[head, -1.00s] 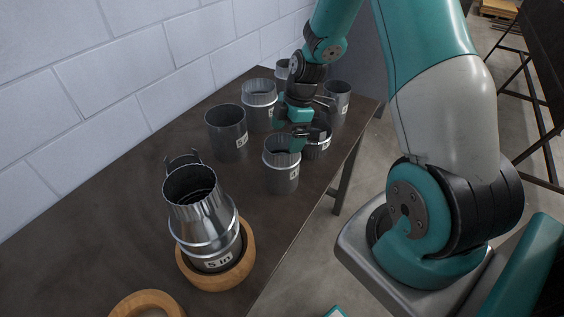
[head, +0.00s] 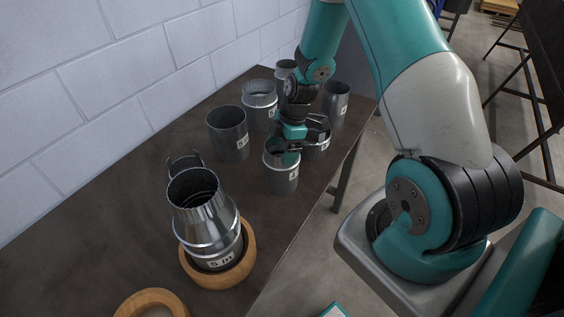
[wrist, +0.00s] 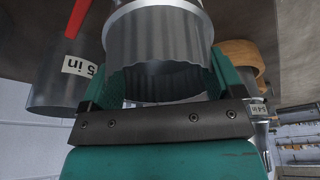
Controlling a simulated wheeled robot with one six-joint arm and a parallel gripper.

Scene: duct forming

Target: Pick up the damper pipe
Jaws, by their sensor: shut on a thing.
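The damper pipe (head: 281,177) appears to be the short grey metal pipe with a raised bead and a white label, upright on the dark table. In the wrist view the pipe (wrist: 155,50) shows its crimped end between the green fingers. My gripper (head: 284,152) is at its top in the head view. In the wrist view my gripper (wrist: 165,88) is shut on it, one finger on each side. A red strip (wrist: 82,18) shows at upper left; I cannot tell what it belongs to. The fingers partly hide the pipe's mouth.
A 5 in reducer (head: 207,222) stands in a wooden ring (head: 246,266) at the front. A second wooden ring (head: 128,305) lies nearby. A plain pipe (head: 228,135), a beaded pipe (head: 260,112) and another pipe (head: 336,105) stand close. A wall runs along the left.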

